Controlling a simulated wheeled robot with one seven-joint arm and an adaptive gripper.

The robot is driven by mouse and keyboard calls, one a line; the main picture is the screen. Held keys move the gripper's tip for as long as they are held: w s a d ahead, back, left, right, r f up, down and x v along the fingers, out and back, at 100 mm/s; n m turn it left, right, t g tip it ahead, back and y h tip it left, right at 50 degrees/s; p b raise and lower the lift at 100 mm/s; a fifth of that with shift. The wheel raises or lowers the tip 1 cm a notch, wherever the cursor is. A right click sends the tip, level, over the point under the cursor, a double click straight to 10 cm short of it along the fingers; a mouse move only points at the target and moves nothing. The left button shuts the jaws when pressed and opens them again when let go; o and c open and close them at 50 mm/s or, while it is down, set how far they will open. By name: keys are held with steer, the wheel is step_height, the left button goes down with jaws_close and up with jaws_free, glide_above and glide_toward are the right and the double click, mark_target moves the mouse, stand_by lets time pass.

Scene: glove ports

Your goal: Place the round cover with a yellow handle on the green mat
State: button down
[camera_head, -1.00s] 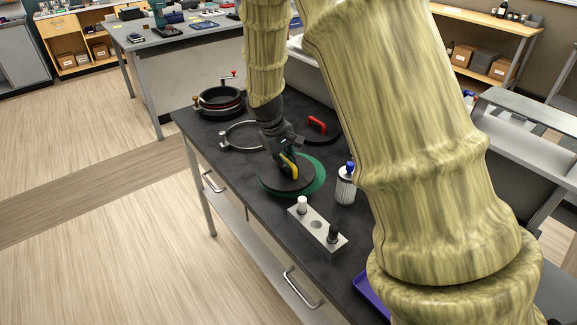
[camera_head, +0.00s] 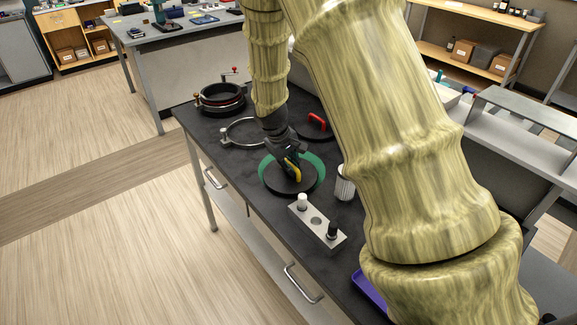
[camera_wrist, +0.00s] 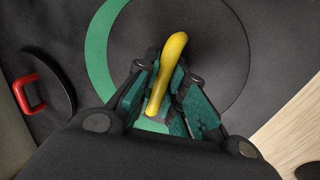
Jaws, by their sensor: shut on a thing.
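The round black cover (camera_head: 289,187) with a yellow handle (camera_head: 293,172) is over the front part of the green mat (camera_head: 319,168). Green shows to its left, right and far side; the cover's front edge reaches about the mat's front edge. I cannot tell whether it rests on the mat or hangs just above it. My gripper (camera_head: 290,163) is shut on the yellow handle. In the wrist view the handle (camera_wrist: 174,50) stands between the fingers (camera_wrist: 165,85), the cover (camera_wrist: 215,45) spreads beneath, and a green mat crescent (camera_wrist: 97,45) shows on the left.
A black cover with a red handle (camera_head: 317,121) and a metal ring (camera_head: 243,132) lie behind. A port with a red-knobbed clamp (camera_head: 220,97) stands at the back left. A metal block with vials (camera_head: 316,222) is in front; a bottle (camera_head: 345,184) stands right, partly behind my arm.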

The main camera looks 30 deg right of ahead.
mark_target(281, 178)
steer(key=shift+f, duration=0.15)
steer(key=c, duration=1.5)
jaws_free()
steer(key=shift+r, duration=0.2)
steer(key=b+v, duration=0.2)
steer(key=v, duration=1)
steer(key=shift+b, duration=0.35)
